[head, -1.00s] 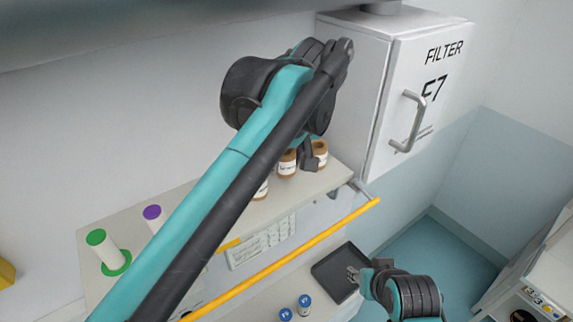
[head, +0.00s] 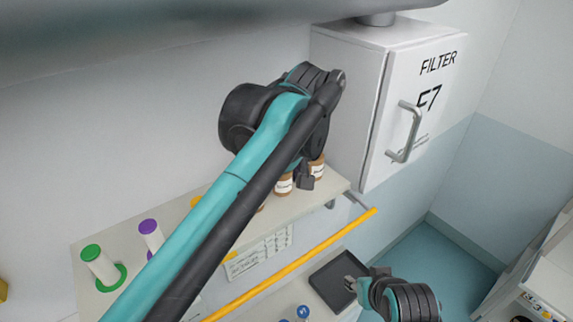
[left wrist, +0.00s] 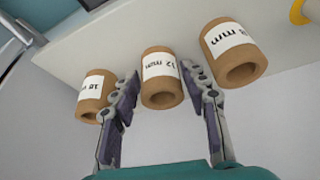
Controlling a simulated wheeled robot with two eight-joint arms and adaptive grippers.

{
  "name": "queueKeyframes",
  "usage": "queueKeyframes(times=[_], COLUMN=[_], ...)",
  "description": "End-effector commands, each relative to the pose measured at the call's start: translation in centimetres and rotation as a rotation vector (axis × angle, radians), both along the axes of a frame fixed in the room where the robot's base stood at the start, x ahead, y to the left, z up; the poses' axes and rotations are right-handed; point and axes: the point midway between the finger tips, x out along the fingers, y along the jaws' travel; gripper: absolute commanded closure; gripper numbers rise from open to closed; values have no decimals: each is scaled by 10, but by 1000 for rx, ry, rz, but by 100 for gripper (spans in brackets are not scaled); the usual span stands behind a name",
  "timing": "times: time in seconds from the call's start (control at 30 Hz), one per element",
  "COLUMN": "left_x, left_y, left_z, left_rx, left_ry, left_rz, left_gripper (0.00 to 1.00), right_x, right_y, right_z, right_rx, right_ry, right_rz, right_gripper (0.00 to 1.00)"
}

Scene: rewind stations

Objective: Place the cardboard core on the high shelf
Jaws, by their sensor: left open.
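Three brown cardboard cores with white labels stand in a row on the high shelf (head: 215,232). In the left wrist view they are the core marked 18 mm (left wrist: 95,95), the core marked 12 mm (left wrist: 161,78) and a third core (left wrist: 233,52) with a partly readable label. In the head view, two cores (head: 284,184) (head: 317,167) show beside my left gripper (head: 305,180), partly hidden by it. My left gripper is open, its fingertips on either side of the 12 mm core. My right gripper (head: 350,284) is lower, near a dark tray; its opening is unclear.
A white filter cabinet (head: 345,95) with a handle stands right of the shelf. A yellow rail (head: 300,262) runs along the front. Green-ended (head: 100,262) and purple-ended (head: 151,236) rolls are at left. A dark tray (head: 328,282) and blue-topped items (head: 303,311) are below.

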Motion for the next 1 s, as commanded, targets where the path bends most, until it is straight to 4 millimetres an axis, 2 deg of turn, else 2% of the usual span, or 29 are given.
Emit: queueKeyframes(times=[0.4, 0.5, 0.7, 1.0], left_x=[-29, -35, -40, -40], left_y=[-14, -17, -19, -19], left_z=[77, 92, 105, 106], left_rx=[1, 0, 0, 0], left_ry=[0, 0, 0, 0], left_rz=[-2, -2, 0, 0], left_gripper=[55, 55, 55, 55], right_x=[0, 0, 0, 0], right_y=[0, 0, 0, 0], right_z=[-9, -10, -10, -10], right_rx=[0, 0, 0, 0], right_ry=[0, 0, 0, 0], right_rz=[0, 0, 0, 0], right_gripper=[60, 60, 60, 60])
